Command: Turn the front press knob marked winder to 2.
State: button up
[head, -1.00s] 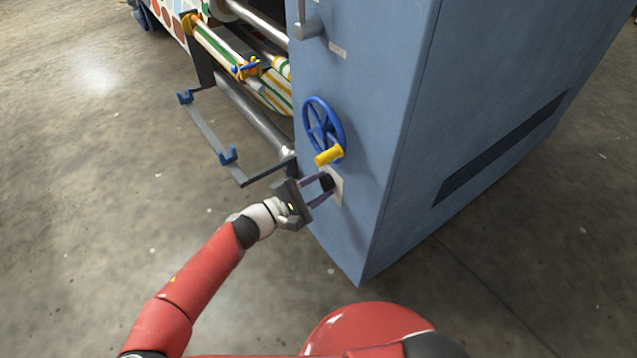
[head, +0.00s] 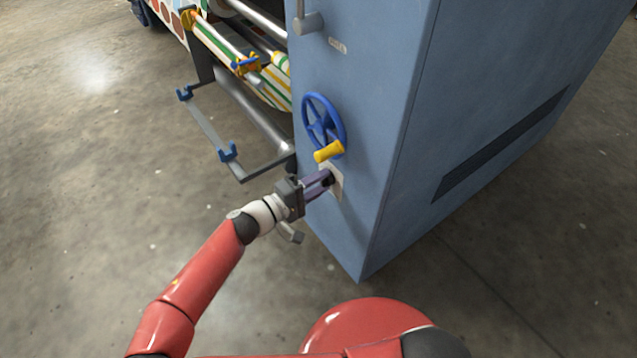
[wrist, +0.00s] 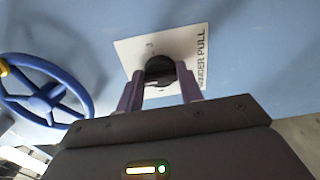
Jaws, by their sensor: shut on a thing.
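The winder knob is a small black knob (wrist: 159,70) on a pale plate (wrist: 192,50) lettered "WINDER PULL" on the press's narrow front face. My gripper (wrist: 160,88) is shut on the knob, with one purple finger on each side of it. In the head view my gripper (head: 325,180) reaches the plate (head: 337,186) just below the handwheel, and its fingers hide most of the knob. A small numeral, seemingly 3, shows on the plate above the knob in the wrist view; the other marks and the knob's pointer are hidden or too small to read.
A blue handwheel (head: 311,121) with a yellow handle (head: 328,151) sits close above the knob; the wheel also shows at the left of the wrist view (wrist: 80,92). A grey bar frame with blue hooks (head: 227,152) juts out left of the press (head: 395,120). Floor in front is clear.

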dwell(0.3)
jog(key=o, duration=1)
jog(key=v, duration=0.8)
